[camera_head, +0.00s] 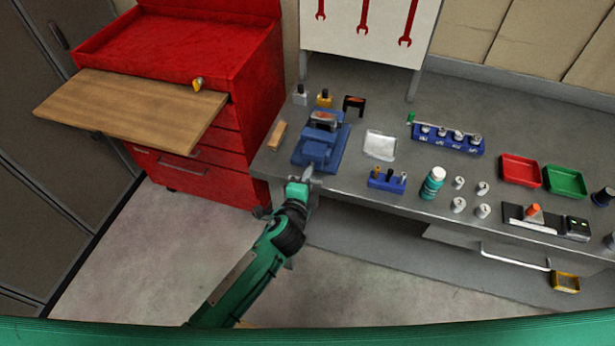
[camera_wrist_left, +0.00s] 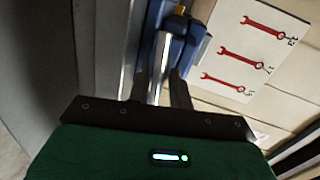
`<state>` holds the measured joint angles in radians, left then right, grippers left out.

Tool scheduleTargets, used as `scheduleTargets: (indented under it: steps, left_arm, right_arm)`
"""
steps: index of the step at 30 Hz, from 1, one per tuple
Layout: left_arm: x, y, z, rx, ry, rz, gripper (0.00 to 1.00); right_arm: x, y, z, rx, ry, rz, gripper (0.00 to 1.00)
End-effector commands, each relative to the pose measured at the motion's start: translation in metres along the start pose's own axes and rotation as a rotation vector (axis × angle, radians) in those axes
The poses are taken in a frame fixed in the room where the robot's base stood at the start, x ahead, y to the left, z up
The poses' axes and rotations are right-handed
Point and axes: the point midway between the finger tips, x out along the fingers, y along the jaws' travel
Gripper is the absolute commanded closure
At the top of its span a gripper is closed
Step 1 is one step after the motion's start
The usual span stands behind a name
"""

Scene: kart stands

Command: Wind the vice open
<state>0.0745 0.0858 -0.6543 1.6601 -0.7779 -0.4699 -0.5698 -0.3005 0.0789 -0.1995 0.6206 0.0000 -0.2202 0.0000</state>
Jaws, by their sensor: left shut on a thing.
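The blue vice (camera_head: 318,147) stands on the grey bench near its left end. Something dark with an orange top sits at its upper part, by the jaws. My left gripper (camera_head: 307,176) is at the front of the vice, at the bench's front edge, where the vice's handle would be. In the left wrist view its two dark fingers (camera_wrist_left: 160,92) are shut on a grey metal bar, the vice handle (camera_wrist_left: 158,65), with the blue vice body (camera_wrist_left: 185,45) just beyond. The gripper hides part of the handle in the head view. My right gripper is not in view.
A wooden block (camera_head: 277,135) lies left of the vice. A blue holder (camera_head: 388,181) and a green-white bottle (camera_head: 432,183) stand to the right. A red cabinet (camera_head: 195,60) with a wooden board (camera_head: 130,107) stands at the left. The floor before the bench is clear.

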Motion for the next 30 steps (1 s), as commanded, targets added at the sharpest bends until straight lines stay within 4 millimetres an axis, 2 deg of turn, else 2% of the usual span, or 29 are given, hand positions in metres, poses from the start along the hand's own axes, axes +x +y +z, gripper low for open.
scheduleTargets:
  steps: [9, 23, 24, 27, 30]
  left_arm:
    - [0.0004, 0.0002, -0.0006, 0.095, -0.019, -0.004, 1.0]
    - [0.0004, 0.0005, -0.0005, 0.109, -0.021, -0.005, 1.0]
    - [0.0004, 0.0005, -0.0005, 0.109, -0.021, -0.005, 0.77]
    - [0.0004, 0.0005, -0.0005, 0.109, -0.021, -0.005, 0.58]
    - [0.0003, 0.0006, -0.0005, 0.108, -0.021, -0.005, 0.58]
  right_arm:
    - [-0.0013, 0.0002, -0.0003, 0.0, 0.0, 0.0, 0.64]
    - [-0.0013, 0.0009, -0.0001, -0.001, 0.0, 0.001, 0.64]
    - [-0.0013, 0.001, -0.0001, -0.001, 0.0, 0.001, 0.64]
    - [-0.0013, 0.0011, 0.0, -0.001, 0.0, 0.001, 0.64]
    - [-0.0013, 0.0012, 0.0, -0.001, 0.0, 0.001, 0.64]
